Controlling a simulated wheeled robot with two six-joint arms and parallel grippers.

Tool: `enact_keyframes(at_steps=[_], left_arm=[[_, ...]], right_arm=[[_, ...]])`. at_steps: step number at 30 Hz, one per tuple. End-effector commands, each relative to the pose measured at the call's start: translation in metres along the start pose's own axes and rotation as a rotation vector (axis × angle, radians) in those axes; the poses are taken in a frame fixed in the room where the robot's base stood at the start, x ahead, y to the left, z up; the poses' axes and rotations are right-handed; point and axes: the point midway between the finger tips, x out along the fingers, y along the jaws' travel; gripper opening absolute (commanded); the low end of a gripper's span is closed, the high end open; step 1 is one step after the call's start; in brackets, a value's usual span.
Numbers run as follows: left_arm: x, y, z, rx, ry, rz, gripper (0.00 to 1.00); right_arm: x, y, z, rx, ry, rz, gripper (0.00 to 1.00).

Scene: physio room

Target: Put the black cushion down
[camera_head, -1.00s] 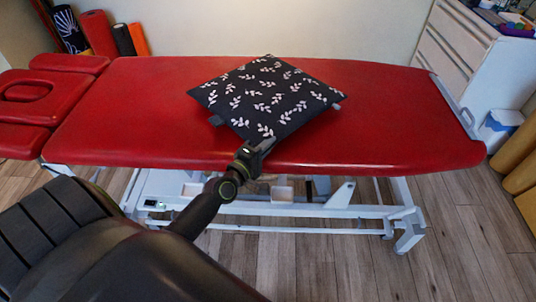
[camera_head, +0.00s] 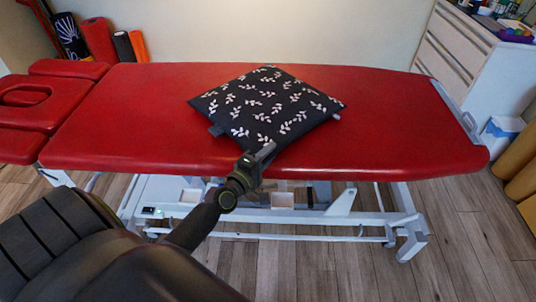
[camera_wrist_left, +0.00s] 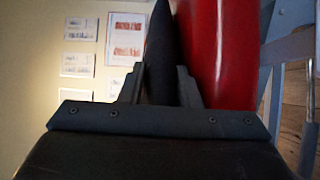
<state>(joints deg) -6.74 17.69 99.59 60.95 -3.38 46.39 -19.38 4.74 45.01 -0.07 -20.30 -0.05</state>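The black cushion (camera_head: 266,104) with a white leaf pattern is over the middle of the red treatment table (camera_head: 390,140), lying nearly flat. The head view does not show clearly whether its whole underside touches the table. My left gripper (camera_head: 258,158) is at the cushion's near corner, by the table's front edge. In the left wrist view the dark cushion edge (camera_wrist_left: 160,55) fills the space between the two fingers (camera_wrist_left: 160,88), so the gripper is shut on it. The red table (camera_wrist_left: 222,50) lies close beside the cushion there. My right gripper is not in view.
The table top is bare left and right of the cushion. A red headrest with a face hole (camera_head: 35,95) is at the left end. A white drawer cabinet (camera_head: 470,60) stands at the right. Rolled mats (camera_head: 98,40) stand behind on the left.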

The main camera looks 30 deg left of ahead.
Motion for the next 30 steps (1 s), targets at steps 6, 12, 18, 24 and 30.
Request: enact_keyframes(at_steps=[6,12,18,24,30], left_arm=[[-0.013,0.000,0.000,0.001,0.000,-0.002,0.30],[-0.051,-0.002,0.000,0.000,0.000,-0.003,0.30],[-0.090,-0.002,0.000,0.002,0.000,-0.003,0.30],[-0.113,-0.001,0.000,0.001,-0.001,-0.001,0.30],[-0.120,0.001,0.000,-0.001,0.000,0.000,0.30]], right_arm=[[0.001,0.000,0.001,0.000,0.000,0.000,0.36],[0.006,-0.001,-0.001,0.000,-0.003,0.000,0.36],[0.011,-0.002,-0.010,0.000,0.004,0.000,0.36],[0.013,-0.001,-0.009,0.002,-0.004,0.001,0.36],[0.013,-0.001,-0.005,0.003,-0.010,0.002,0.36]])
